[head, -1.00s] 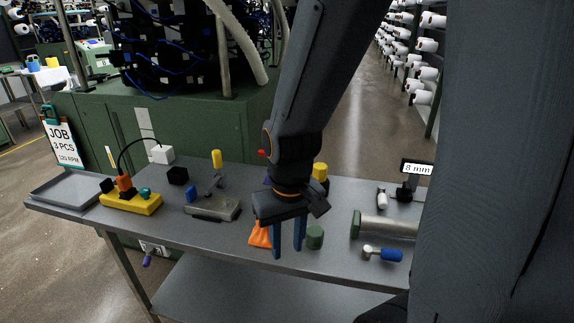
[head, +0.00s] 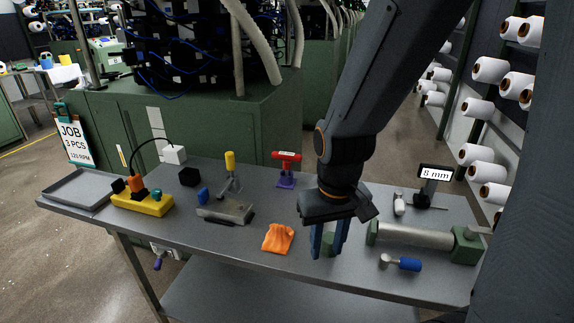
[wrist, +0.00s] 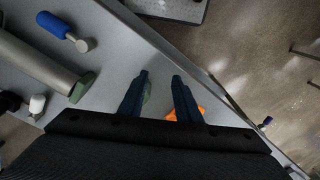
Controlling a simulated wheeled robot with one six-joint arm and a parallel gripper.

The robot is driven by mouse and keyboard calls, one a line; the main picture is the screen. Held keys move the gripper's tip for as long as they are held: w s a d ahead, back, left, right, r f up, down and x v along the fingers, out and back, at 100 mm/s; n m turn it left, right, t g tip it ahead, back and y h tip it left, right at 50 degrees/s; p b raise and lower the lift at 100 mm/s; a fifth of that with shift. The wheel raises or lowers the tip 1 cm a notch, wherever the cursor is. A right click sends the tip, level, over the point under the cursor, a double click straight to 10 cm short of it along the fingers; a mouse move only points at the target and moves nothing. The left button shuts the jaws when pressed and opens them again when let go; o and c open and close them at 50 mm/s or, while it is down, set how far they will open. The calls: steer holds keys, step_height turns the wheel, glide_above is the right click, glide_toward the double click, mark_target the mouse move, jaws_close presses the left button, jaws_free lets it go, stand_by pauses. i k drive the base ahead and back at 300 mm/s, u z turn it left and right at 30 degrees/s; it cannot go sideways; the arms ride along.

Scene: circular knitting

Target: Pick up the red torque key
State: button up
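The torque key is not visible in the wrist view.
An orange cloth (head: 278,238) lies left of my gripper. A grey roller (head: 415,236) and a blue-handled tool (head: 402,263) lie to the right. A clamp with a yellow handle (head: 230,161) and a yellow block (head: 143,203) stand at the left. A green machine base (head: 215,125) rises behind the table.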

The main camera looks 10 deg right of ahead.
mark_target(287, 157)
steer(key=z, duration=0.05)
steer(key=k, duration=1.15)
steer(key=u, duration=1.05)
steer(key=i, duration=1.1)
steer(key=z, duration=1)
steer(key=i, duration=0.9)
steer(key=z, duration=0.25)
